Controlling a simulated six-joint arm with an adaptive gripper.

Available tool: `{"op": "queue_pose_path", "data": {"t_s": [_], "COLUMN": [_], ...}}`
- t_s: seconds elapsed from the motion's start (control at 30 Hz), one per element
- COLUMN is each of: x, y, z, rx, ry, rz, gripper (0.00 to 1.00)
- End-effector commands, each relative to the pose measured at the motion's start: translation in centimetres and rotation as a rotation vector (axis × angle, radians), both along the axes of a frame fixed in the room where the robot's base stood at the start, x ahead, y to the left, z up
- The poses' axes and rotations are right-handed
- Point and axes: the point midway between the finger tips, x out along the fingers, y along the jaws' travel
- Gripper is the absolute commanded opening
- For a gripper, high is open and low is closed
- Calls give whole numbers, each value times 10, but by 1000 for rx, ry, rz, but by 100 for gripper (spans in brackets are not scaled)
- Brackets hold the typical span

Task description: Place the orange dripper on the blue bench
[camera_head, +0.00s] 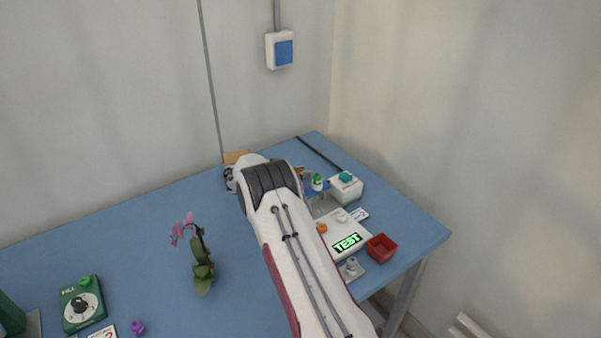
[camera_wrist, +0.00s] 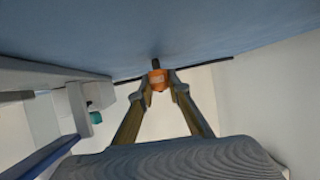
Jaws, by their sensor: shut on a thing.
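The orange dripper (camera_wrist: 158,77), with a dark tip, is between the two fingertips of my gripper (camera_wrist: 158,88) in the wrist view. My gripper is shut on it. The dark tip points toward the blue bench (camera_wrist: 240,30), and I cannot tell whether it touches. In the head view the blue bench (camera_head: 130,232) runs along the wall, and my arm hides most of my gripper and the held dripper. A small orange piece (camera_head: 322,228) also shows beside my arm, at the white unit with the TEST display (camera_head: 340,236).
Right of my arm stand a white box with a teal top (camera_head: 346,187), a green-and-white item (camera_head: 317,182) and a red bin (camera_head: 381,248). An orchid (camera_head: 201,262), a green timer (camera_head: 82,303) and a purple piece (camera_head: 137,327) are at left. The bench's back left is clear.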

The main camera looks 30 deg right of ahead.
Motion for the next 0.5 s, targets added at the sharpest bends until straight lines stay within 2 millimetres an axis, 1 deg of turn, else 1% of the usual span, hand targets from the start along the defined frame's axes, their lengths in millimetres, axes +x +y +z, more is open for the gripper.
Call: {"op": "queue_pose_path", "data": {"t_s": [0.03,0.07,0.1,0.13,0.5], "x": [0,0,0,0,0], "y": [0,0,0,0,0], "z": [-1,-1,-1,-1,0], "rx": [0,0,0,0,0], "ry": [0,0,0,0,0], "rz": [0,0,0,0,0], "gripper": [6,19,30,34,34]}}
